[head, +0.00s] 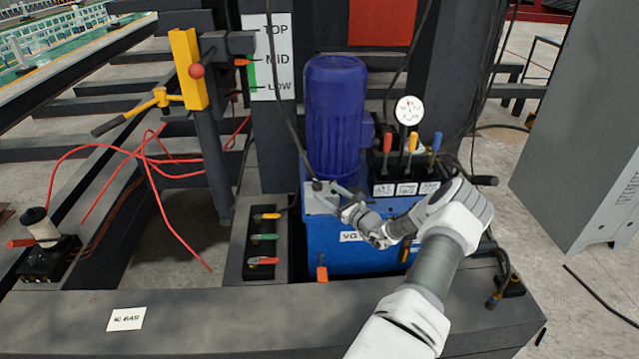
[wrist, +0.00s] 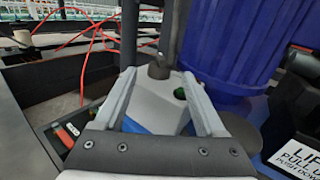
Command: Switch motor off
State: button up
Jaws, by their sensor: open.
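The blue motor (head: 337,115) stands upright on a blue tank (head: 345,255) in the head view. It also shows at the right of the wrist view (wrist: 240,40). A light grey switch box (head: 318,204) sits at the motor's foot, and the wrist view shows it too (wrist: 158,105). It carries a dark knob (wrist: 159,67) and a green button (wrist: 180,93). My gripper (head: 338,193) is open at the box; in the wrist view its fingers (wrist: 158,80) are spread to either side of the knob and button. I cannot tell whether they touch the box.
Levers with red, yellow and blue handles (head: 412,145) stand right of the motor below a round gauge (head: 409,110). A tray with coloured handles (head: 263,240) lies to the left. A black cable runs down to the switch box. Red hoses (head: 150,165) loop farther left.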

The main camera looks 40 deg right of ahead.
jog(key=s+a+p, duration=0.1)
jog(key=s+p, duration=0.1)
jog(key=s, duration=0.9)
jog(key=shift+s+p, duration=0.2)
jog(key=shift+p, duration=0.1)
